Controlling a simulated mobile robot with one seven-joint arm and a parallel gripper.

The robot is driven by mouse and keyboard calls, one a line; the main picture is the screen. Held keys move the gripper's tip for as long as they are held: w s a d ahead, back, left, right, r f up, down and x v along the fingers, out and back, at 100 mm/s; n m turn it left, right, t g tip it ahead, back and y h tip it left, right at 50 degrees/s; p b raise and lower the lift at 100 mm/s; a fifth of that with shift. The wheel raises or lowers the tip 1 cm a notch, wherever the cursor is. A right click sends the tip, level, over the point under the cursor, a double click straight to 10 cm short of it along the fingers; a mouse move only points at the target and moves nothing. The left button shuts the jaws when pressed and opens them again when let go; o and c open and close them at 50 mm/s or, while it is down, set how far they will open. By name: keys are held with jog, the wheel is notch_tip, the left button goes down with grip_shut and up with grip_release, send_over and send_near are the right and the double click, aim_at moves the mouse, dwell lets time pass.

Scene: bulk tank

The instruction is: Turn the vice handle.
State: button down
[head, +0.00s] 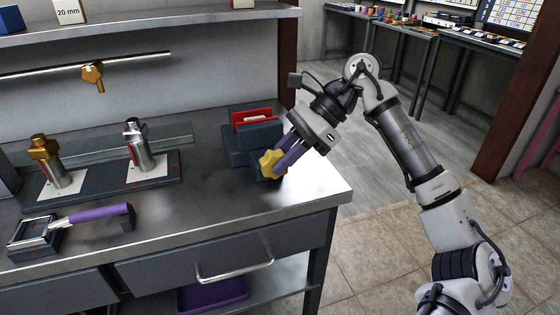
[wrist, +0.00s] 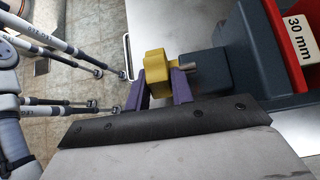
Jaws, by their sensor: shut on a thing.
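The vice (head: 240,148) is a dark grey block with red inside its jaws, standing near the right end of the steel bench. It also shows in the wrist view (wrist: 248,58). Its yellow handle (head: 270,162) sits on a short metal shaft on the vice's front. My gripper (head: 282,164) reaches it from the upper right, and its purple fingers are shut on the handle. In the wrist view the handle (wrist: 156,72) lies between the two fingertips (wrist: 158,88). Part of the handle is hidden by the fingers.
A purple-handled tool (head: 98,214) lies at the bench's front left. Two metal fittings, one brass-topped (head: 46,160) and one silver (head: 140,148), stand on a dark rack. A drawer pull (head: 235,272) sticks out below the bench edge.

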jog(key=y+b, duration=0.1)
jog(key=y, duration=0.1)
jog(key=f+g+y+b, duration=0.1)
jog(key=y+b, duration=0.1)
jog(key=shift+w+d+b, duration=0.1)
jog(key=shift+d+b, duration=0.1)
jog(key=shift+b, duration=0.1)
jog(key=shift+g+y+b, duration=0.4)
jog(key=shift+y+b, duration=0.4)
jog(key=shift+b, duration=0.05)
jog(key=c, duration=1.2)
grip_release()
jog(key=shift+d, duration=0.1)
jog(key=v, duration=1.2)
jog(key=shift+w+d, duration=0.1)
jog(key=shift+d, duration=0.1)
jog(key=shift+w+d, duration=0.15)
jog(key=shift+d, duration=0.5)
